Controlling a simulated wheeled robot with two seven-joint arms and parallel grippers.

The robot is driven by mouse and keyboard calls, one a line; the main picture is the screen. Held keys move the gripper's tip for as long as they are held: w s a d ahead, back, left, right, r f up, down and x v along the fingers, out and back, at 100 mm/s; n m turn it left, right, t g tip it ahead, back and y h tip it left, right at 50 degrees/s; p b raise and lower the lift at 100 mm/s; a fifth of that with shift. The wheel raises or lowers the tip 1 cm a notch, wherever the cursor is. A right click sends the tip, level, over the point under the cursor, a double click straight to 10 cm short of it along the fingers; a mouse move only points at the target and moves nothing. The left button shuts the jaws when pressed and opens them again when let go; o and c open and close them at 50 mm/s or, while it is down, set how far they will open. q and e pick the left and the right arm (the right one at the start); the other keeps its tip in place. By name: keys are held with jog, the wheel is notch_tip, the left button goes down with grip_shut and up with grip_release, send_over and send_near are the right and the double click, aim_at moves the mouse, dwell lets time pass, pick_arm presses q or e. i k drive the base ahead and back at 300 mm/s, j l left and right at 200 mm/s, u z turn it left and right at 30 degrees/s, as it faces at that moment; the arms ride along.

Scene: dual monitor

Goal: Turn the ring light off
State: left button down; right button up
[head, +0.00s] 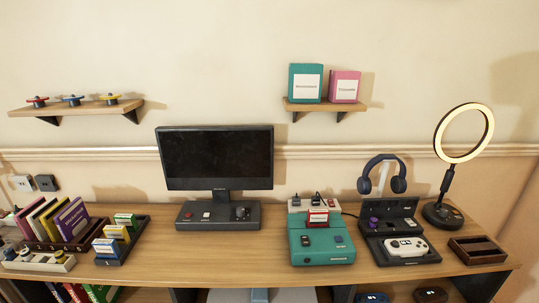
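The ring light (464,133) stands at the right end of the desk, and its ring glows pale yellow-white. A dark stem rises from its round black base (442,214). Small controls show on top of the base, but they are too small to make out. Neither of my grippers is in the head view.
The wooden desk (240,254) holds a monitor (215,158), a teal console (320,242), a headphone stand with headphones (382,175), a dock with a white controller (407,247) and a brown tray (478,250). The dock and tray sit close in front of the light's base.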

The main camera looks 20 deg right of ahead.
aim_at(443, 213)
jog(key=z, duration=2.05)
